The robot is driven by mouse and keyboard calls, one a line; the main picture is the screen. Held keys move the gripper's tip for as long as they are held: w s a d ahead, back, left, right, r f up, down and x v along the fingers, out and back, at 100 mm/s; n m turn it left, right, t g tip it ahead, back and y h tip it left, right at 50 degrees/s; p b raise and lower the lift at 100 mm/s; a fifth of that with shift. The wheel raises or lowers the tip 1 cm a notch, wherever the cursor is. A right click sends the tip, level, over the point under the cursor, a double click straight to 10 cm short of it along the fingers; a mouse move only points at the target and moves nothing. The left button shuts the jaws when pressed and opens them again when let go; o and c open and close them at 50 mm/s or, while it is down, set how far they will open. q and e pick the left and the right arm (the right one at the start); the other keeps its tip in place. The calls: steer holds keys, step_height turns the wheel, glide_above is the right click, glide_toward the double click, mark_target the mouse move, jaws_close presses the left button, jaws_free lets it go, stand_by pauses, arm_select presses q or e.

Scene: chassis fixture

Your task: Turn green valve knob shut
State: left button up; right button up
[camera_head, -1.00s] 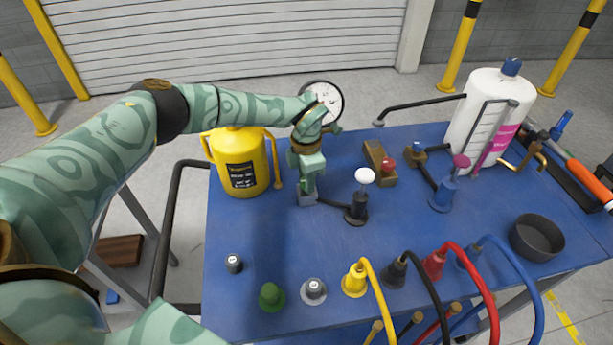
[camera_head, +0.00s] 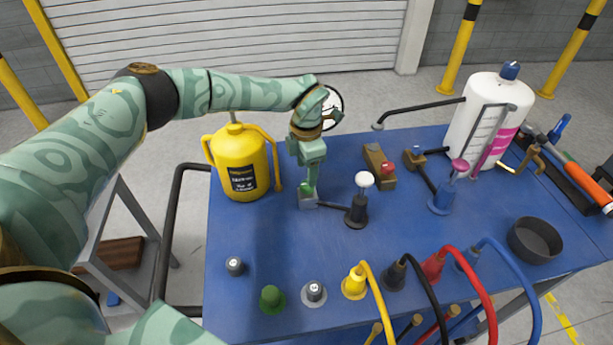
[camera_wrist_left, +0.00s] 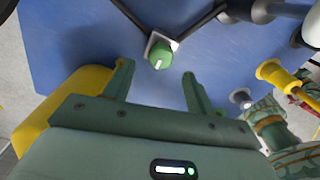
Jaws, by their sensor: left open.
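The green valve knob (camera_wrist_left: 160,56) sits on a small square grey base with dark pipes running from it, in the left wrist view. A pale mark shows on its face. In the head view the knob (camera_head: 305,188) is mostly hidden by my left gripper (camera_head: 309,184), which points down at it from above. In the left wrist view my left gripper (camera_wrist_left: 157,72) is open, with one finger on each side of the knob and a clear gap to each. I cannot tell how far below the fingertips the knob is. My right gripper is not in view.
A yellow canister (camera_head: 238,170) stands close left of the gripper. A white-topped black valve (camera_head: 360,200) stands close right. A separate green cap (camera_head: 272,298), grey knobs and hose fittings line the front of the blue table (camera_head: 300,240). The table's middle is clear.

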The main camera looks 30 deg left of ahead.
mark_target(306, 184)
arm_select(q)
step_height(306, 184, up, 11)
steer(key=p, duration=0.1)
steer(key=shift+r, duration=0.2)
